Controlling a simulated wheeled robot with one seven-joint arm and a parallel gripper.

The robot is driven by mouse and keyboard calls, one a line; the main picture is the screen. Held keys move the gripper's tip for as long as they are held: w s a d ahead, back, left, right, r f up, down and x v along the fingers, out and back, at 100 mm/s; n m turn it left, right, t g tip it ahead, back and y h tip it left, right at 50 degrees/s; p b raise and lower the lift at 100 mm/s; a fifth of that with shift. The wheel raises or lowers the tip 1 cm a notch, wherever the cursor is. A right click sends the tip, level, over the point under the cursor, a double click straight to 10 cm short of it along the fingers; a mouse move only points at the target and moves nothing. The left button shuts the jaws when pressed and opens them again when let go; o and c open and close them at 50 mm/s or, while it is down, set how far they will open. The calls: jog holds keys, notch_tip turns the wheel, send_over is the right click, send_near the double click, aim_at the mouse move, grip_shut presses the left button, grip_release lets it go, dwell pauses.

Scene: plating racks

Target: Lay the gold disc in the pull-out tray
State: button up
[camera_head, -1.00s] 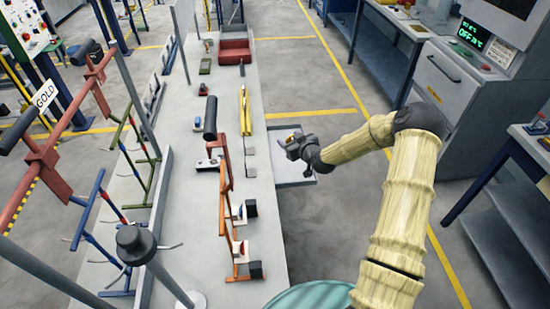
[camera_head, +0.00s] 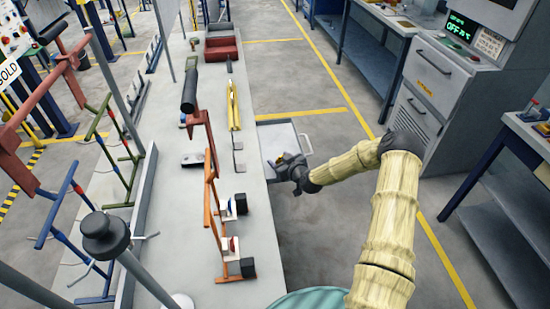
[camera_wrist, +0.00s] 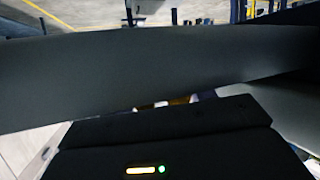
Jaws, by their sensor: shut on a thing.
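My gripper (camera_head: 287,163) is at the near end of the pull-out tray (camera_head: 277,129), low over or inside it; I cannot tell if it touches. The tray is a pale, shallow tray with a handle, drawn out from the right side of the long bench. The gripper is shut on the gold disc, of which only a small brownish-gold bit (camera_head: 283,156) shows at the fingers. In the wrist view a gold-brown sliver (camera_wrist: 180,101) shows between dark gripper parts, which hide most of the disc and the tray.
The long bench (camera_head: 205,255) on the left carries an orange rack (camera_head: 211,190), a yellow piece (camera_head: 233,105) and a red bin (camera_head: 223,48). A grey cabinet (camera_head: 430,100) and a blue-legged table (camera_head: 515,140) stand at right. The floor between is clear.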

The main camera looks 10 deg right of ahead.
aim_at(275, 160)
jog(key=w, duration=0.1)
jog(key=w+a, duration=0.1)
jog(key=w, duration=0.2)
jog(key=shift+a+b, duration=0.25)
jog(key=shift+b, duration=0.15)
jog(key=shift+s+f, duration=0.1)
jog(key=shift+f, duration=0.45)
jog(key=shift+d, duration=0.1)
jog(key=shift+s+f+b, duration=0.1)
jog(key=shift+f+b, duration=0.25)
jog(key=shift+b, duration=0.15)
